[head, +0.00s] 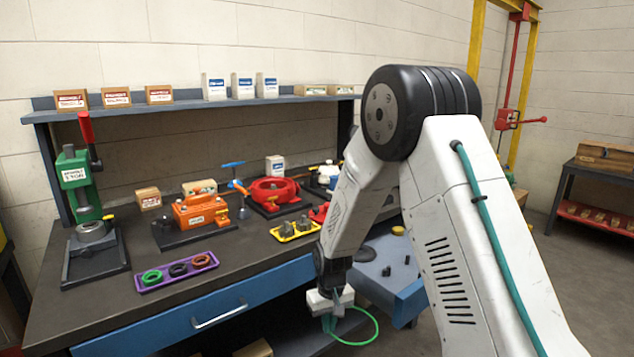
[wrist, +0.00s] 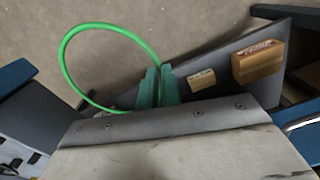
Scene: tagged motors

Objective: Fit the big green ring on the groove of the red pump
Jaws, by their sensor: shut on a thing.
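The big green ring (head: 377,324) is thin and hangs from my gripper (head: 330,308) in front of the bench, below the bench top. In the wrist view my gripper's green fingers (wrist: 157,86) are shut on one side of the ring (wrist: 64,58), and its loop sticks out to the left. A round red housing on a dark base, which looks like the red pump (head: 273,189), stands toward the back of the bench, well away from the ring. Its groove cannot be made out. Another red part (head: 319,212) shows beside my arm, partly hidden.
A purple tray (head: 177,271) holds small green, black and orange rings. An orange unit (head: 200,211), a yellow tray (head: 295,231) and a green press (head: 80,185) stand on the bench. An open blue drawer (head: 410,296) is beside my gripper. Boxes (wrist: 258,62) lie below it.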

